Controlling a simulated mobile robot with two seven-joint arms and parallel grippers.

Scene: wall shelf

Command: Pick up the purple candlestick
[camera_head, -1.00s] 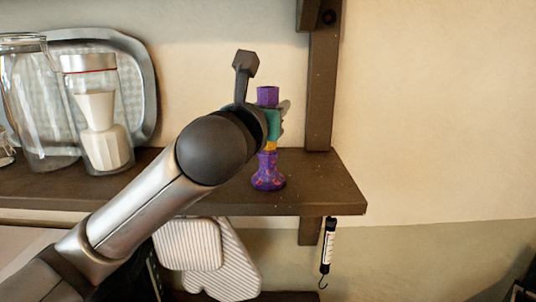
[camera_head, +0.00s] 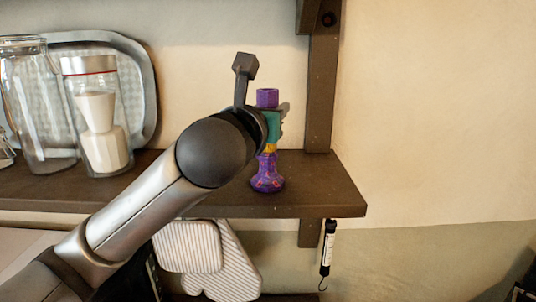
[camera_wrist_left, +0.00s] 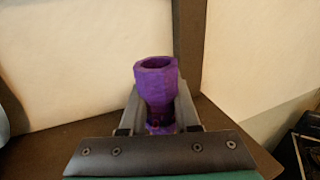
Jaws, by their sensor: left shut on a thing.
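The purple candlestick (camera_head: 267,172) stands upright on the wooden shelf (camera_head: 330,188), near its right end. It has a purple top, a teal and yellow middle and a flared patterned base. My left gripper (camera_head: 268,125) is at its middle, mostly hidden behind my own wrist in the head view. In the left wrist view the candlestick's hollow purple top (camera_wrist_left: 156,82) rises between the two fingers (camera_wrist_left: 158,112), which are shut on it. The base appears to rest on the shelf. My right gripper is in neither view.
A glass jar with a white hourglass-shaped filling (camera_head: 103,130), a larger clear jar (camera_head: 42,120) and a grey-rimmed tray (camera_head: 150,90) are at the shelf's left. Striped mitts (camera_head: 190,246) and a hook scale (camera_head: 327,250) hang below.

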